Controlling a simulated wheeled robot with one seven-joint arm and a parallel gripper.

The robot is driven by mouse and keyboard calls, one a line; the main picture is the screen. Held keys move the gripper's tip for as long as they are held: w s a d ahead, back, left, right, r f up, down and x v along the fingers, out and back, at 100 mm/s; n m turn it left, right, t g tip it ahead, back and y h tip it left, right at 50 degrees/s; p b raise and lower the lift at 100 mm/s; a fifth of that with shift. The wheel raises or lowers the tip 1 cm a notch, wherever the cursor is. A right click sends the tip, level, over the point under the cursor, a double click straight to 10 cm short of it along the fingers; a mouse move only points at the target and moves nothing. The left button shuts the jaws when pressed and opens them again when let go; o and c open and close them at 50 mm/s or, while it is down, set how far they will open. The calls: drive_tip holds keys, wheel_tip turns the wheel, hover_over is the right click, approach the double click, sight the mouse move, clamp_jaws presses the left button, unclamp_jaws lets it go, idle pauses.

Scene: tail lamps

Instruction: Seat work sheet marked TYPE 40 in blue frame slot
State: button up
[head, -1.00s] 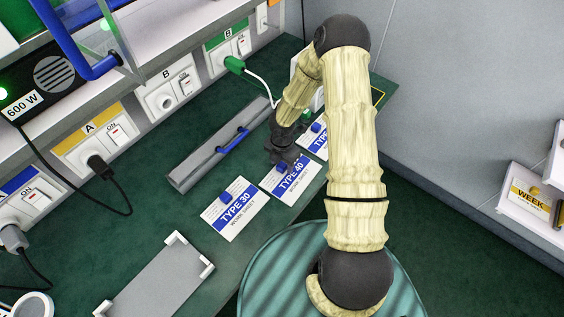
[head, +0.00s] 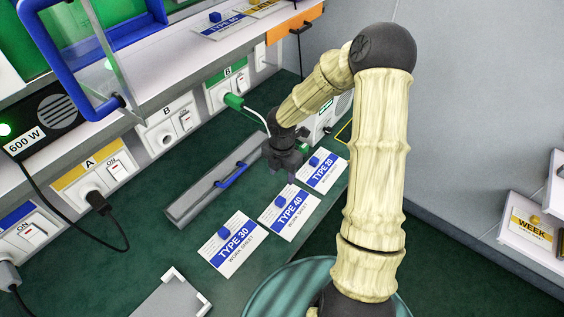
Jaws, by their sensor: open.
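The work sheet marked TYPE 40 (head: 293,214) lies on the dark green bench top, with a blue knob (head: 281,202) near its upper left edge. It sits between the TYPE 30 sheet (head: 236,246) and the TYPE 20 sheet (head: 326,173). My gripper (head: 284,174) is open and empty, pointing down beyond the TYPE 40 sheet and apart from its knob. A grey plate with white corner brackets (head: 176,299) is cut off by the bottom edge.
A grey bar with a blue handle (head: 203,199) lies left of the sheets. Outlets and switches (head: 166,125) line the wall behind it. A blue-edged clear panel (head: 88,65) hangs at upper left. A green plug's cord (head: 252,113) runs behind my gripper. A shelf (head: 208,36) carries more sheets.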

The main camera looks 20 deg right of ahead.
wheel_tip(320, 180, up, 4)
drive_tip(key=shift+r, duration=0.1)
idle(0.6)
drive_tip(key=s+r+m+t, duration=0.1)
drive_tip(key=s+r+m, duration=0.4)
drive_tip(key=m, duration=0.7)
drive_tip(key=s+r+m+t, duration=0.1)
drive_tip(key=s+r+m, duration=0.5)
drive_tip(key=s+m, duration=0.3)
drive_tip(key=m, duration=0.4)
drive_tip(key=shift+s+a+m+t, duration=0.25)
drive_tip(key=shift+s+m+t, duration=0.05)
drive_tip(key=shift+o, duration=0.5)
